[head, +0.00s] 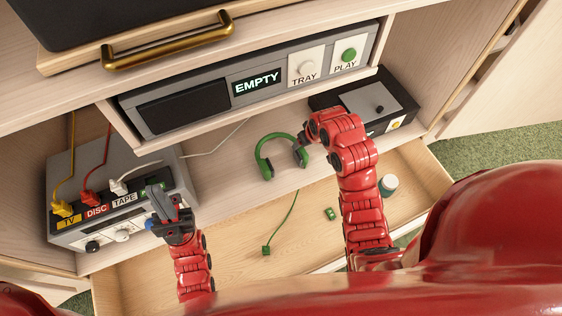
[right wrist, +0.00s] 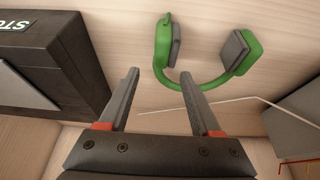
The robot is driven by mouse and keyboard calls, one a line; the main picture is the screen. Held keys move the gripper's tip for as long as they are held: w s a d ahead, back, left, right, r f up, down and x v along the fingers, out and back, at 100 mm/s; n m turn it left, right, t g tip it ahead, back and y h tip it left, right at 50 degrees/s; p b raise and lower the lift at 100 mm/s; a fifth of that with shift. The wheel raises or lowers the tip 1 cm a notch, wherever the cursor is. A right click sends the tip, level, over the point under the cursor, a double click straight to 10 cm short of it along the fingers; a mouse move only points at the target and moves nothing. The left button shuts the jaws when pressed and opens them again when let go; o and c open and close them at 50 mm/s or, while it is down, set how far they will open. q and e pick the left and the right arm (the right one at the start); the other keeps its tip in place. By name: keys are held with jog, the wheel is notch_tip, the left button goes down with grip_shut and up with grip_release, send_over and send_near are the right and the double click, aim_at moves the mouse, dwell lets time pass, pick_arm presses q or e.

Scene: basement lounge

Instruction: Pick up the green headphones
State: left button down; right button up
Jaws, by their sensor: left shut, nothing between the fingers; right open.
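The green headphones (head: 262,160) lie on the cabinet shelf, below the middle of the player. In the right wrist view the headphones (right wrist: 163,52) show a green band and two grey ear pads, just beyond my right fingers. My right gripper (right wrist: 160,75) is open and empty there, its right finger close to the band; I cannot tell if they touch. In the head view the right hand mostly hides its own fingers beside the headphones.
The grey box (head: 62,180) with yellow, red and white plugs stands at left. A player (head: 215,98) reading EMPTY is above. A black device (head: 402,103) is right of the headphones. An open drawer (head: 315,240) below holds a green plug end, a small green piece and a white jar.

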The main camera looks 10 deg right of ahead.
aim_at(299, 149)
jog(key=x, duration=0.3)
jog(key=shift+w+f, duration=0.1)
jog(key=x, duration=0.4)
jog(key=shift+a+f+p, duration=0.1)
jog(key=shift+f+p, duration=0.2)
jog(key=shift+f, duration=0.05)
jog(key=shift+w+f, duration=0.1)
jog(key=shift+f, duration=0.1)
grip_shut()
